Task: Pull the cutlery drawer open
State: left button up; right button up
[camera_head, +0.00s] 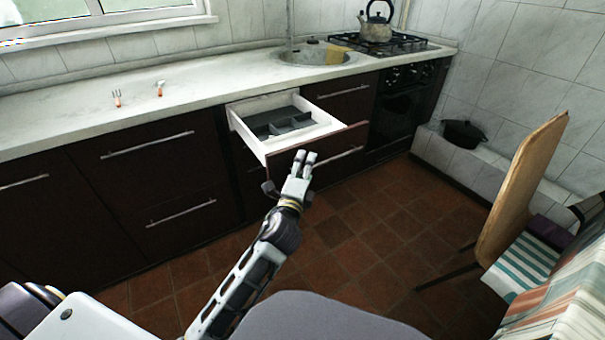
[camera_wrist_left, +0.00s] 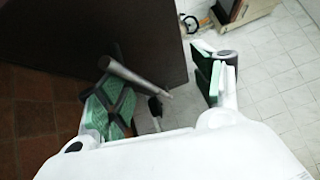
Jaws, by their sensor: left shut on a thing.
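The cutlery drawer (camera_head: 268,148) is pulled well out from under the counter, its white box and grey tray (camera_head: 283,122) showing from above. My left gripper (camera_head: 304,158) is at the drawer's dark front, shut on its handle, which it hides in the head view. In the left wrist view the grey bar handle (camera_wrist_left: 135,77) runs between the fingers of the gripper (camera_wrist_left: 160,92), close to the left one, beside the dark drawer front (camera_wrist_left: 110,38). My right gripper is not in view.
A fork (camera_head: 117,98) and another orange-handled utensil (camera_head: 160,88) lie on the counter (camera_head: 60,115). A kettle (camera_head: 376,28) stands on the stove. A black pot (camera_head: 463,134) sits on the right ledge. A chair (camera_head: 520,190) stands at right; the tiled floor (camera_head: 390,225) between is clear.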

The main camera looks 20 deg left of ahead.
pick_arm(q)
jog(key=shift+s+d+r, duration=0.2)
jog(key=shift+s+r, duration=0.2)
jog(key=shift+s, duration=0.2)
jog(key=shift+s+d+r, duration=0.2)
jog(key=shift+s+r, duration=0.15)
jog(key=shift+s, duration=0.25)
jog(key=shift+s+r, duration=0.15)
jog(key=shift+s, duration=0.1)
jog(key=c, duration=0.3)
jog(key=shift+f, duration=0.25)
jog(key=shift+c, duration=0.2)
jog(key=shift+f, duration=0.1)
